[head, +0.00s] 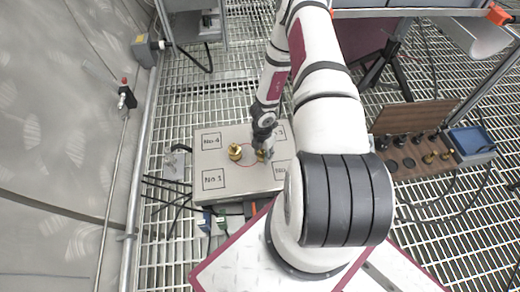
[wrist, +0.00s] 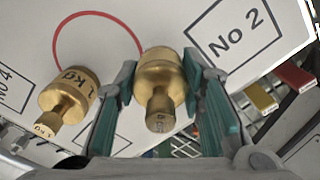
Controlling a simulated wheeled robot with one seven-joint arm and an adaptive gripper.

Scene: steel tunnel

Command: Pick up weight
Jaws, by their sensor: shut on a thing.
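My gripper (head: 264,147) reaches down over a pale box top with a red circle and numbered squares. In the wrist view my gripper (wrist: 161,72) has its two teal fingers shut on a brass weight (wrist: 160,73), one on each side, its narrow knob toward the camera. In the head view this weight (head: 261,155) is mostly hidden by the gripper. I cannot tell whether its base touches the box top. A second brass weight (wrist: 70,95), marked 1 kg, is apart from the fingers on the left; it also shows in the head view (head: 235,151).
The box (head: 214,182) stands on a steel grating, with cables at its front and left. A wooden rack (head: 408,166) with dark and brass pieces is at right, beside a blue tray (head: 472,140). A curved wall (head: 60,150) and pipe bound the left side.

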